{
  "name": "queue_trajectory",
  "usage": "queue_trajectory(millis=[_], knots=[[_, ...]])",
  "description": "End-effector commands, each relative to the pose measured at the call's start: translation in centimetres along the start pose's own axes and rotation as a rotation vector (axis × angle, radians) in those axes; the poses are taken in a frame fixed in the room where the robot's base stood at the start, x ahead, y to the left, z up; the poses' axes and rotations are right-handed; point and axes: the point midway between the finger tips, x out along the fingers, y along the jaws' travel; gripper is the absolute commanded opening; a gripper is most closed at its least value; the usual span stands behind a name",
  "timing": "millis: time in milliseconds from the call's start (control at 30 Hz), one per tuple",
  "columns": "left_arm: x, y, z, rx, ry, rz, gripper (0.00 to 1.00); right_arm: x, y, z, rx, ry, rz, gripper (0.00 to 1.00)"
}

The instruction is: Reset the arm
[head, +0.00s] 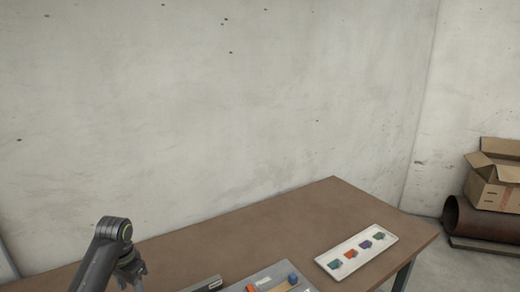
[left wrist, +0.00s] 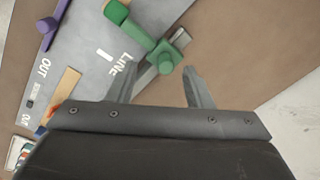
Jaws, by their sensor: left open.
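My left arm comes in at the lower left of the head view, with its gripper end (head: 130,270) low over the table's near side. In the left wrist view my left gripper (left wrist: 163,70) is open and its two fingers are apart. A green lever (left wrist: 133,28) with a rounded knob lies just beyond the fingertips, on a grey panel (left wrist: 95,45) lettered LINE and OUT. I cannot tell whether the fingers touch it. A purple lever (left wrist: 47,26) is at the panel's left. My right gripper is not in view.
The brown table (head: 330,200) stands by a concrete wall. A white tray (head: 338,252) with several small coloured pieces lies at its right. A panel with an orange and a blue part (head: 292,279) is at the bottom edge. A cardboard box (head: 492,185) and rusty pipe (head: 480,217) are far right.

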Motion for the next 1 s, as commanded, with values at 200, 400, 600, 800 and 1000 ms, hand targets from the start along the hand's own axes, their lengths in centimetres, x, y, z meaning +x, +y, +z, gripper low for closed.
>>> queue_trajectory(millis=[200, 400, 600, 800, 1000], knots=[[7.0, 4.7, 6.6, -0.031, 0.041, -0.043, 0.46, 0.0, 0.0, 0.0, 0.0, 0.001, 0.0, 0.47], [10.3, 9.0, 13.2, -0.089, 0.097, -0.067, 0.46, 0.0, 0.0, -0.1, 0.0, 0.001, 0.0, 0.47], [10.9, 13.0, 20.2, -0.176, 0.163, -0.086, 0.46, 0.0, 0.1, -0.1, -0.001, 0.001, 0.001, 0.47], [9.5, 15.5, 25.5, -0.261, 0.215, -0.109, 0.46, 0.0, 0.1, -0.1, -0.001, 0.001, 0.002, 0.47], [7.8, 16.9, 28.8, -0.325, 0.248, -0.13, 0.46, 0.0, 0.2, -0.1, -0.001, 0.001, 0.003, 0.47]])
